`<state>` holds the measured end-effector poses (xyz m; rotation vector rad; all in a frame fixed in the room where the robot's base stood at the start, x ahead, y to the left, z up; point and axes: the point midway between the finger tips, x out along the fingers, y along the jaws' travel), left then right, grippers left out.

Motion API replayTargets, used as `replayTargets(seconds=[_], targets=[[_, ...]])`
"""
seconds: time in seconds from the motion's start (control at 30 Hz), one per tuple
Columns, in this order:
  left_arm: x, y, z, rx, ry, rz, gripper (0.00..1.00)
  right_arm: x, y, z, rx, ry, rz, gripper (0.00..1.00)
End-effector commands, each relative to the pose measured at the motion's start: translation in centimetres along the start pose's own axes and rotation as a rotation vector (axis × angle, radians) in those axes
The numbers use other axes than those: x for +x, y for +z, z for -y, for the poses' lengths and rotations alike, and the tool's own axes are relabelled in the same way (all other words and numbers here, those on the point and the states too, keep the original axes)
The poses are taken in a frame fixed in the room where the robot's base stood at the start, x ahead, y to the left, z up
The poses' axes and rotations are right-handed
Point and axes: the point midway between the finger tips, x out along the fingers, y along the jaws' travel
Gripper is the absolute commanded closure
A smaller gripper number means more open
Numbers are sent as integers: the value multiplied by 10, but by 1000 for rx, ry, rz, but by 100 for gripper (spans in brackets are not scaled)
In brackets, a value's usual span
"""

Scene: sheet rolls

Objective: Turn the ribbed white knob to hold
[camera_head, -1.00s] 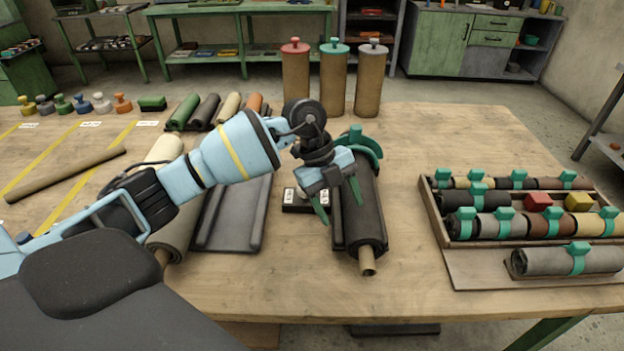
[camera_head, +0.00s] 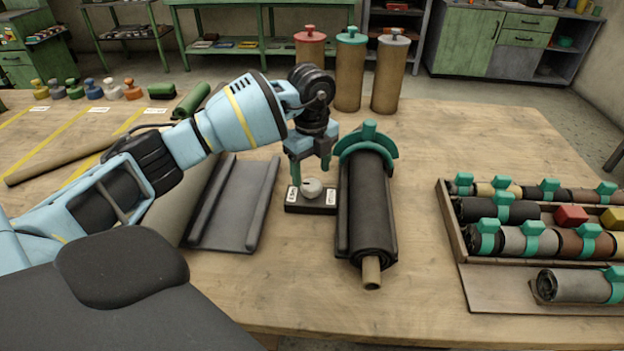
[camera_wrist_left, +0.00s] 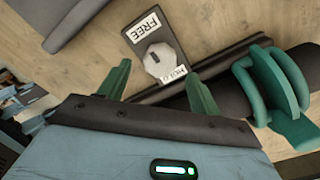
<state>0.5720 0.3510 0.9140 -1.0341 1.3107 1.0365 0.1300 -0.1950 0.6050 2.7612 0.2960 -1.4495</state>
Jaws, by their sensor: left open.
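The ribbed white knob (camera_head: 312,187) sits on a small black base (camera_head: 318,208) with white labels, between a grey tray and a black roll. In the left wrist view the knob (camera_wrist_left: 159,60) has a dark pointer mark, and the labels read FREE (camera_wrist_left: 142,26) and HOLD (camera_wrist_left: 172,76). The pointer's exact setting is hard to tell. My left gripper (camera_head: 309,172) is over the knob, fingers pointing down. In the left wrist view its two green fingers (camera_wrist_left: 160,85) are spread, with nothing between them. My right gripper is not in view.
A black roll (camera_head: 369,215) with a green clamp (camera_head: 369,140) lies in a cradle right of the base. An empty grey tray (camera_head: 232,210) is to the left. A wooden rack (camera_head: 448,225) of rolls stands at the right. Bare table lies between cradle and rack.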

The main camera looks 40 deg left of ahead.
Motion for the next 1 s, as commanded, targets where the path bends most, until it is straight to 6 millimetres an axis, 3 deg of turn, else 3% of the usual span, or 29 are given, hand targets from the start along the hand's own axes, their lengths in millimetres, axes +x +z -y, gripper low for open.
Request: replayTargets(seconds=[0.23,0.6,0.93,1.0], targets=[[29,0,0,1,0,-1,36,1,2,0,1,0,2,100],[34,0,0,2,-1,-1,36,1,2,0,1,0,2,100],[34,0,0,2,-1,-1,78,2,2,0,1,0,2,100],[34,0,0,2,-2,-1,81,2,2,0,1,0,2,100]])
